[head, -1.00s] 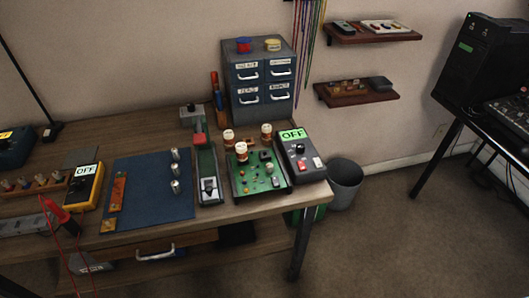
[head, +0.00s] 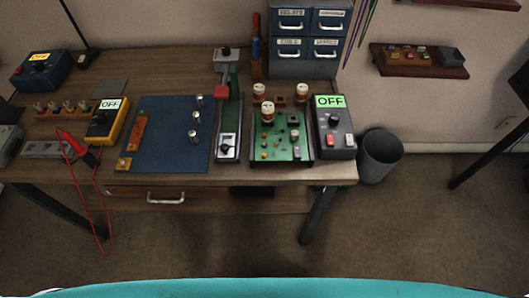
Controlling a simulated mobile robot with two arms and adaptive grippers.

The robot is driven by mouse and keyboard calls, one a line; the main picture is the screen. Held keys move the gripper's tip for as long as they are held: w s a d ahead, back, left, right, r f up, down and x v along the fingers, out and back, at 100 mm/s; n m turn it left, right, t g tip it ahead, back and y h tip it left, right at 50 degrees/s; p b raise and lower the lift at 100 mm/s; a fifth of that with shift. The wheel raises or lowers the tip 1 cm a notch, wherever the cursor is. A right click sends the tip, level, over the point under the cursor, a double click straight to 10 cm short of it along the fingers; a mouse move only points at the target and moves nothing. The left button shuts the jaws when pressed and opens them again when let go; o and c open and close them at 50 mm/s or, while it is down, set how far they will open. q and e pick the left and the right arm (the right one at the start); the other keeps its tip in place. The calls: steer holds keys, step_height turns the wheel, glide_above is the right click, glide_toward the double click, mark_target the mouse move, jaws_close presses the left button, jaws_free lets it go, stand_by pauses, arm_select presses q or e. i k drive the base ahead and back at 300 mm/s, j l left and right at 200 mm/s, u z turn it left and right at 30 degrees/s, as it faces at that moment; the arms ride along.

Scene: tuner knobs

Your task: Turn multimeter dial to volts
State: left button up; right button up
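The yellow multimeter (head: 107,123) lies on the left part of the wooden workbench (head: 270,174), just left of the blue mat. Its display reads OFF. A dark dial (head: 101,118) shows on its face below the display; its pointer is too small to read. A red probe (head: 75,147) with a thin red lead lies left of the multimeter, and the lead hangs over the bench's front edge. Neither of my grippers is in view.
The blue mat (head: 165,145) holds small metal cylinders. A slim green device (head: 228,135), a green circuit board (head: 282,148) and a dark box reading OFF (head: 334,138) stand to the right. A blue box (head: 40,72) sits back left. A bin (head: 380,157) stands on the floor.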

mark_target(100, 118)
steer(key=u, duration=1.25)
steer(key=i+l, duration=0.05)
